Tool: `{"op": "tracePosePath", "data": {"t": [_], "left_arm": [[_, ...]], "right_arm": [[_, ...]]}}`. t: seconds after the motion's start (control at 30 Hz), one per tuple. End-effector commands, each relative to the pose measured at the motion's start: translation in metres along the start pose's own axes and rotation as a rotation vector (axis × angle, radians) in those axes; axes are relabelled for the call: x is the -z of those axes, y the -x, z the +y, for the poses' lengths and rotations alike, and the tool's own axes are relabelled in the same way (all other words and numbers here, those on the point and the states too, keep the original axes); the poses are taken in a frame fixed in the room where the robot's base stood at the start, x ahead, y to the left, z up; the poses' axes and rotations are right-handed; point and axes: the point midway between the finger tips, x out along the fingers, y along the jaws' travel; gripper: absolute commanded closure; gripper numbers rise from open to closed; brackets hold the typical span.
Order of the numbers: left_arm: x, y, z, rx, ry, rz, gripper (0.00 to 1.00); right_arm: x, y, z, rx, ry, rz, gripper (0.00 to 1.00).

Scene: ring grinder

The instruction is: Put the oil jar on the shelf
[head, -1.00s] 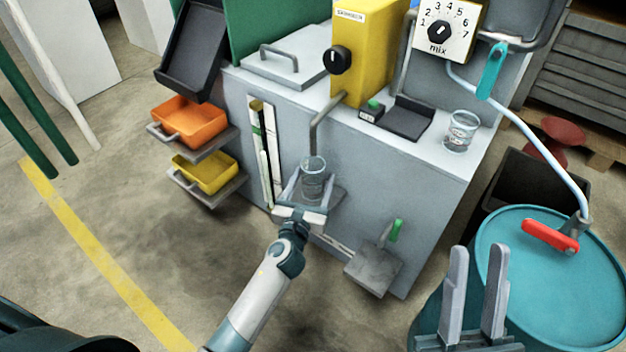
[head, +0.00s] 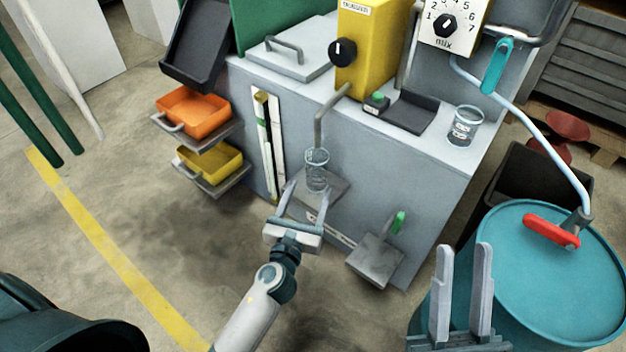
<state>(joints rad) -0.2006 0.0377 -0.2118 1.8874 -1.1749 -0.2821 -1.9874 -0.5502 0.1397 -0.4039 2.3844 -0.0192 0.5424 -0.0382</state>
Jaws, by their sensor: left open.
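A clear glass jar (head: 316,172) stands upright on a small grey shelf (head: 334,186) on the grinder's front, below a bent grey spout. My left gripper (head: 307,192) is open in front of this jar, its fingertips near the jar's lower part but not closed on it. I cannot tell from markings which is the oil jar. My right gripper (head: 460,255) is at the lower right, its two fingers apart and empty, in front of the teal drum.
The teal drum (head: 560,285) with a red-handled tap fills the lower right. A grey flap with a green handle (head: 376,262) sticks out low on the grinder. Orange (head: 195,113) and yellow (head: 212,162) trays stick out at left.

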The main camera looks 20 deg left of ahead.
Motion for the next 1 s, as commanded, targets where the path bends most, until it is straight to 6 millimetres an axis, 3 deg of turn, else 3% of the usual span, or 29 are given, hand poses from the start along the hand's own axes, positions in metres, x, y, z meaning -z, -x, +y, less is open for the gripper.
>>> {"op": "tracePosePath", "data": {"t": [0.1, 0.3, 1.0], "left_arm": [[0.001, 0.019, 0.0, 0.0, 0.001, 0.001, 0.38], [0.0, 0.035, 0.0, 0.0, 0.001, 0.0, 0.38], [-0.001, 0.04, -0.002, 0.009, 0.026, -0.002, 0.38]], "right_arm": [[-0.002, 0.002, 0.0, 0.0, -0.001, -0.009, 0.69], [0.0, 0.0, 0.0, 0.002, 0.001, 0.004, 0.69], [0.002, -0.003, 0.002, 0.005, 0.005, 0.017, 0.69]]}}
